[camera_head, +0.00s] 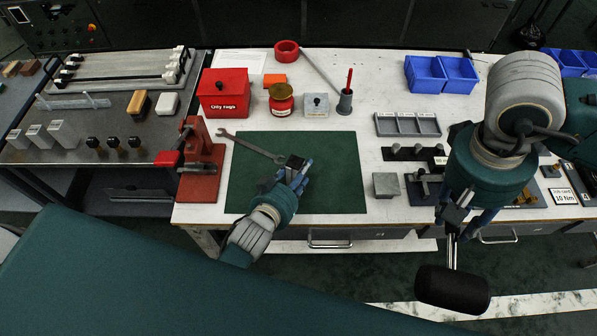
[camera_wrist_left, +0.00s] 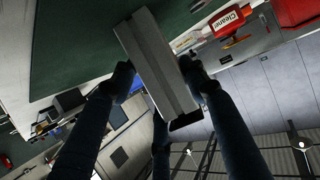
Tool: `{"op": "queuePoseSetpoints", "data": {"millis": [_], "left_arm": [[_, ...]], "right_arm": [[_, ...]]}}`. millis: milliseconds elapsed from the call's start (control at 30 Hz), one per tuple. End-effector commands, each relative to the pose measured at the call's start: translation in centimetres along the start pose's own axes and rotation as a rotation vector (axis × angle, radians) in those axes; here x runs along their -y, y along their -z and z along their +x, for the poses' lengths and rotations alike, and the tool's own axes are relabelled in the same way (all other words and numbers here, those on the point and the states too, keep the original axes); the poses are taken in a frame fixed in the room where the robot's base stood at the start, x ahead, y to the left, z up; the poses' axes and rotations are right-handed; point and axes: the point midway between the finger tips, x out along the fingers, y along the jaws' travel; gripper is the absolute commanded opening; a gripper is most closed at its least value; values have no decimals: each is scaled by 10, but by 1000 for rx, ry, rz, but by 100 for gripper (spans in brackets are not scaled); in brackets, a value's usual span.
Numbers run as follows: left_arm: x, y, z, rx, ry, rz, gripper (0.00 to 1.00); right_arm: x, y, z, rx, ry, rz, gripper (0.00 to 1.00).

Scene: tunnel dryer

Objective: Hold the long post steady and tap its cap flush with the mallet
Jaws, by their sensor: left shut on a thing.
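My left gripper (camera_head: 293,172) is over the green mat (camera_head: 330,160) and shut on a grey post (camera_wrist_left: 160,65). In the left wrist view the long post lies between the two fingers (camera_wrist_left: 158,76). A dark piece (camera_wrist_left: 187,120) shows at one end of the post; I cannot tell if it is the cap or how it is seated. My right gripper (camera_head: 458,212) is shut on the metal handle of the mallet (camera_head: 452,290). The black mallet head hangs below it, in front of the bench edge and apart from the post.
A wrench (camera_head: 250,146) lies on the mat. A red arbor-like fixture (camera_head: 203,160) stands left of the mat. A small grey block (camera_head: 386,185) and black fixtures (camera_head: 414,154) are on its right. A red box (camera_head: 223,92), jar (camera_head: 281,100) and blue bins (camera_head: 441,74) stand behind.

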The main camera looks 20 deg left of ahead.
Motion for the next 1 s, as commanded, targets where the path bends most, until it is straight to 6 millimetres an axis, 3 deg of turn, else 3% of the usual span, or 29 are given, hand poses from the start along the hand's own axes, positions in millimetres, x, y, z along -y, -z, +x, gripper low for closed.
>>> {"op": "queuePoseSetpoints", "data": {"millis": [667,767,833,1000], "left_arm": [[-1,0,0,1,-1,-1,21],[-1,0,0,0,-1,-1,21],[-1,0,0,0,-1,-1,21],[0,0,0,0,-1,-1,21]], "right_arm": [[7,1,1,0,9,-7,0],[27,5,3,0,38,-26,0],[51,9,4,-2,75,-43,0],[128,22,2,-2,214,-85,0]]}}
